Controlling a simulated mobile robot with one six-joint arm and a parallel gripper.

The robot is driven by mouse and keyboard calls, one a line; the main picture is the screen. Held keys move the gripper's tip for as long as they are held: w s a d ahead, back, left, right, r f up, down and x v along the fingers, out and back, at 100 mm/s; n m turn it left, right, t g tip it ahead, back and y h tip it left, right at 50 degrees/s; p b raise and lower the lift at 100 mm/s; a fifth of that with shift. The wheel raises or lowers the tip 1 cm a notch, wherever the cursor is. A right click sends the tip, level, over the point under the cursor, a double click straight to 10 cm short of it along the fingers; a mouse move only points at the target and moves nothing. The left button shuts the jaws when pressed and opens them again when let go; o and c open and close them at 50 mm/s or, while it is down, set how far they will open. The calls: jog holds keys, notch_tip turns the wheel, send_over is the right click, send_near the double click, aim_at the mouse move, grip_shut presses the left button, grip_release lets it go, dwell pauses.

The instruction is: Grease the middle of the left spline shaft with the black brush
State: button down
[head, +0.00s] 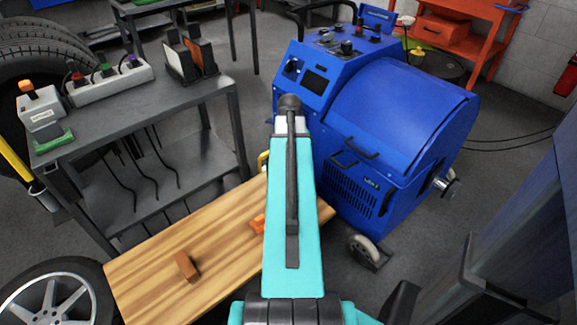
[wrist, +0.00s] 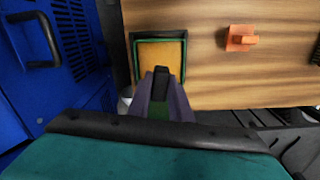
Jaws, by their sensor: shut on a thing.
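My gripper (wrist: 160,100) shows in the wrist view, its two greyish-purple fingers shut on a dark, narrow piece (wrist: 161,78). This looks like part of the black brush, but its bristles cannot be made out. The piece is in front of a shallow square tray (wrist: 133,60) with a black and green rim and a yellow-orange inside. I cannot tell whether it touches the tray. In the head view my arm hides the gripper. A metal shaft end (head: 443,184) sticks out from the right side of the blue dynamometer (head: 400,120). No left shaft can be made out.
A wooden bench top (head: 150,275) holds an orange piece (wrist: 240,40) and a brown block (head: 187,266). A grey metal table (head: 150,105) with a white socket strip (head: 108,82) stands at the left. A wheel (head: 60,300) lies at the lower left. Floor shows around the machine.

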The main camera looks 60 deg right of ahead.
jog(key=shift+f, duration=0.2)
notch_tip(320, 180, down, 6)
jog(key=b, duration=0.6)
jog(key=shift+r, duration=0.2)
jog(key=shift+f, duration=0.5)
dwell(1.3)
jog(key=shift+f+p, duration=0.1)
jog(key=shift+p, duration=0.2)
dwell(2.8)
jog(key=shift+r+p, duration=3.35)
jog(key=shift+r, duration=0.25)
